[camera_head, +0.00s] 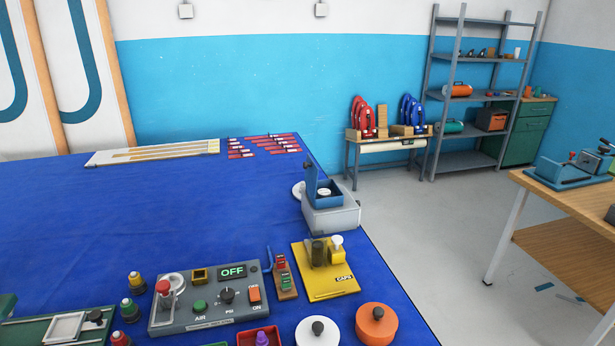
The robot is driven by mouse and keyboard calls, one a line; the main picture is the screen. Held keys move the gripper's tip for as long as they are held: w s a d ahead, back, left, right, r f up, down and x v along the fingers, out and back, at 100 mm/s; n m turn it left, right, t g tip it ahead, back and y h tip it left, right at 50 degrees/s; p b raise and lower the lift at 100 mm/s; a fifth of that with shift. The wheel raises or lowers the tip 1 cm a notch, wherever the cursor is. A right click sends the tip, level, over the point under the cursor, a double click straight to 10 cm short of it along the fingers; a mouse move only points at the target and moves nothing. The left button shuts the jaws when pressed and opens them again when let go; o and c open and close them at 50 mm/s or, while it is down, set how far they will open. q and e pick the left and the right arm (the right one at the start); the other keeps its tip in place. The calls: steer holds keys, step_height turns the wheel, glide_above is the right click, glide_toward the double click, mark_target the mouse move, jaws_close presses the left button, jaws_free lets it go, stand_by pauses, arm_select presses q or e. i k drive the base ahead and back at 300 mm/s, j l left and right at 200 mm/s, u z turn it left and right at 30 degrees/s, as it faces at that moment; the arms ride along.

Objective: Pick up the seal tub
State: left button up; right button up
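I see no readable label marking a seal tub. Near the front right corner of the blue-covered table, an orange round tub (376,325) with a dark knob stands next to a white round one (318,332), which also has a dark knob and is cut by the bottom edge. A red open box (259,338) with a purple piece in it is to their left. I cannot tell which of these is the seal tub. Neither gripper shows in the head view.
A grey control panel (210,318) reading OFF, a yellow CAPS stand (326,284) and a grey box with an open blue lid (332,218) stand around the tubs. The middle of the blue table (130,230) is clear. A wooden bench (560,215) stands at the right.

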mark_target(322, 193)
steer(key=l+u, duration=0.1)
steer(key=u, duration=0.25)
steer(key=l+u, duration=0.1)
steer(key=u, duration=0.25)
steer(key=i+l+u, duration=0.1)
steer(key=u, duration=0.25)
steer(key=l+u, duration=0.25)
steer(key=l, duration=0.2)
steer(key=l+u, duration=0.25)
steer(key=l, duration=0.2)
steer(key=k+l+u, duration=0.25)
steer(key=l, duration=0.15)
steer(key=l+u, duration=0.25)
steer(key=l, duration=0.2)
